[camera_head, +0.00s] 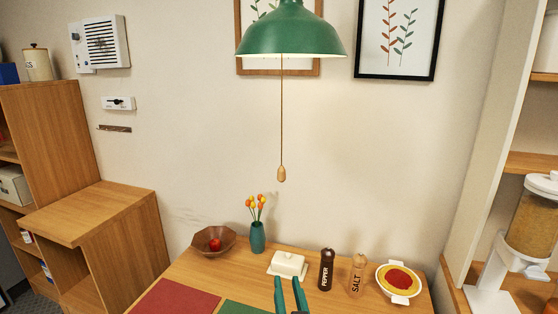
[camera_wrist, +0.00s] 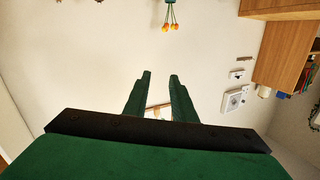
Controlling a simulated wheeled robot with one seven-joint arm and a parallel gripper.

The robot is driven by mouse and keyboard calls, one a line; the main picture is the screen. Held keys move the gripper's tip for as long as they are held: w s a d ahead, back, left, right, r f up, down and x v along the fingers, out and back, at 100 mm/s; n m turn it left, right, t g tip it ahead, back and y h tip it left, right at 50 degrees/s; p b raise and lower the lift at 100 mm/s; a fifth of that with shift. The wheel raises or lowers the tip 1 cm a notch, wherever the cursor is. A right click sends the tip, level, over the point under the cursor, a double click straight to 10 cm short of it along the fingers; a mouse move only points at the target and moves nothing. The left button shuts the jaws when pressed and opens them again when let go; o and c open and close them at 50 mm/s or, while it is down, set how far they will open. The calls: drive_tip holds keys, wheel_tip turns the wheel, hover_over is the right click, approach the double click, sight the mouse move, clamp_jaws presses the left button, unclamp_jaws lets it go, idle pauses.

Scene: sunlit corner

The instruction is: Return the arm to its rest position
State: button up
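My gripper (camera_head: 288,281) shows at the bottom of the head view, with two green fingers pointing up in front of the table's back part. The fingers stand apart with nothing between them. In the wrist view my gripper (camera_wrist: 160,76) is also open and empty, with pale wall beyond the fingertips. That view is upside down. Most of my arm is out of the head view, below its lower edge.
The wooden table (camera_head: 200,268) holds a bowl (camera_head: 213,246), a vase (camera_head: 257,238), a butter dish (camera_head: 288,265), a pepper mill (camera_head: 326,270), a salt mill (camera_head: 357,274) and a pie dish (camera_head: 398,281). A green lamp (camera_head: 290,35) hangs above with a pull cord (camera_head: 281,174).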

drive_tip(key=s+f+m+g+h, duration=0.1)
drive_tip(key=s+f, duration=0.7)
drive_tip(key=f, duration=0.2)
drive_tip(key=s+f+h, duration=0.1)
drive_tip(key=s+f, duration=0.6)
drive_tip(key=f, duration=0.4)
drive_tip(key=s+a+f, duration=0.1)
drive_tip(key=s+f, duration=0.1)
drive_tip(key=s, duration=1)
drive_tip(key=s+a+f+n, duration=0.1)
drive_tip(key=s+f, duration=0.1)
drive_tip(key=s, duration=1)
drive_tip(key=shift+s+f+g, duration=0.2)
drive_tip(key=shift+f+g, duration=0.15)
drive_tip(key=shift+g, duration=0.05)
